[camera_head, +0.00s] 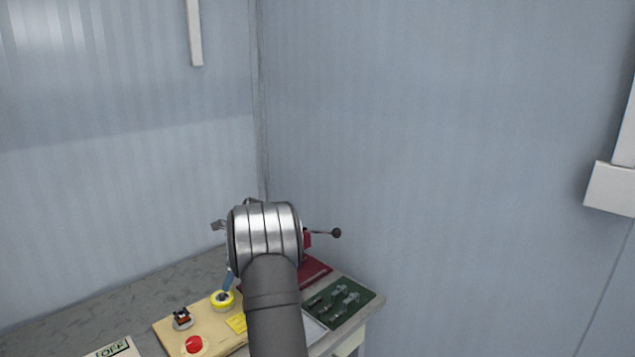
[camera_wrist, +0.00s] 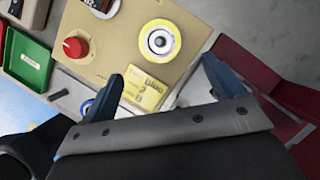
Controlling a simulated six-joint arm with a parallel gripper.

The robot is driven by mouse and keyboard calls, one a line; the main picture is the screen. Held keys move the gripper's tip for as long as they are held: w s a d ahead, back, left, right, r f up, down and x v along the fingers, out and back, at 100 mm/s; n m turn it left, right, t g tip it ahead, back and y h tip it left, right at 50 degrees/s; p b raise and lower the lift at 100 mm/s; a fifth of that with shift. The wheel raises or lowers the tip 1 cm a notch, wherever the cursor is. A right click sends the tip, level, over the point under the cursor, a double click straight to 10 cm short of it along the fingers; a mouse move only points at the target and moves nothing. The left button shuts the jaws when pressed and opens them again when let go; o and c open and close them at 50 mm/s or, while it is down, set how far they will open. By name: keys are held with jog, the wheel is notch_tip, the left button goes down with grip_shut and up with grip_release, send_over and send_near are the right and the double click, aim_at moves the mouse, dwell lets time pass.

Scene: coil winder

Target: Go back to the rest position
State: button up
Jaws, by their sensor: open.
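My gripper (camera_wrist: 167,88) shows in the wrist view with its two blue-grey fingers spread apart and nothing between them. It is above the front part of a beige control panel (camera_wrist: 115,35), with the yellow label (camera_wrist: 146,89) showing between the fingertips. In the head view my grey arm and silver wrist joint stand in front of the bench and hide most of the gripper. The panel (camera_head: 165,327) carries a red knob (camera_head: 193,344), a yellow-ringed button (camera_head: 222,299) and a dark switch (camera_head: 182,318).
A dark red machine base (camera_head: 314,270) stands right of the panel, with a black-knobbed lever (camera_head: 336,232) beside my wrist. A green tray (camera_head: 338,303) with small parts lies at the bench's right edge. Another green tray (camera_wrist: 28,60) shows in the wrist view. Walls close off the back.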

aim_at(224, 295)
jog(key=x, duration=0.9)
jog(key=shift+s+a+r+n+g, duration=0.15)
jog(key=shift+s+r+n, duration=0.3)
jog(key=shift+r, duration=0.8)
jog(key=shift+s+r+n+g, duration=0.25)
jog(key=shift+s+r+n, duration=0.25)
jog(key=shift+r, duration=0.75)
jog(key=shift+s+a+r+n+g, duration=0.1)
jog(key=shift+s+r+n+g, duration=0.3)
jog(key=shift+r, duration=0.85)
jog(key=shift+w, duration=0.15)
